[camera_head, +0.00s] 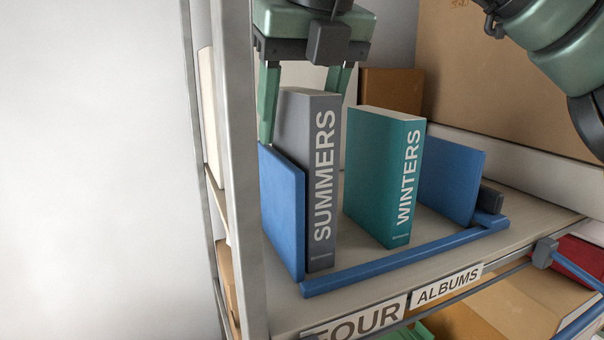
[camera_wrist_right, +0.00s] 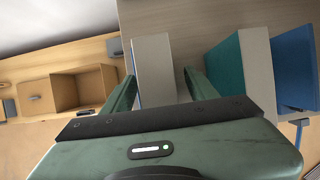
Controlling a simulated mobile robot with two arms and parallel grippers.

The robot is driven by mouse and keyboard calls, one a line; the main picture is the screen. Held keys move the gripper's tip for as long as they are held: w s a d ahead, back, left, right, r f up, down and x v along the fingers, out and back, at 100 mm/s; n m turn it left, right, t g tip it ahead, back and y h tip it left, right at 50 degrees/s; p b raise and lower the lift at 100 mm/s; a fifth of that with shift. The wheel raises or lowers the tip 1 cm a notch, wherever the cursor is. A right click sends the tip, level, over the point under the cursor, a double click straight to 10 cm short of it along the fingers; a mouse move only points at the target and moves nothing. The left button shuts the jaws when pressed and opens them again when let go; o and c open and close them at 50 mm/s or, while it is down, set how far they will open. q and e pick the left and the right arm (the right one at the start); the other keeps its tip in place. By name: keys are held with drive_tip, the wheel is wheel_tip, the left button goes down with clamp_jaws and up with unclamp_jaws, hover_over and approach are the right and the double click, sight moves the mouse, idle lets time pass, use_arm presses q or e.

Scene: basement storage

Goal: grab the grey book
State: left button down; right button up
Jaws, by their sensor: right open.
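The grey book (camera_head: 323,185) stands upright on the shelf, its spine reading SUMMERS, beside the left blue bookend (camera_head: 283,212). My right gripper (camera_head: 302,115) is above it, open, with its fingers on either side of the book's upper part. The left finger is between the bookend and the book; the other finger's tip is partly hidden behind the book. In the right wrist view, the grey book (camera_wrist_right: 155,68) lies between the two fingers. Whether the fingers touch it I cannot tell. My left gripper is not in view.
A teal book (camera_head: 385,175) marked WINTERS stands to the right, a small gap from the grey one. A second blue bookend (camera_head: 450,180) is beyond it. A blue rail (camera_head: 400,262) runs along the front. A grey metal post (camera_head: 238,160) stands close at left.

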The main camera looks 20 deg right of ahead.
drive_tip(key=shift+w+f, duration=0.1)
drive_tip(key=shift+f, duration=0.15)
clamp_jaws()
drive_tip(key=shift+r, duration=0.1)
idle(1.4)
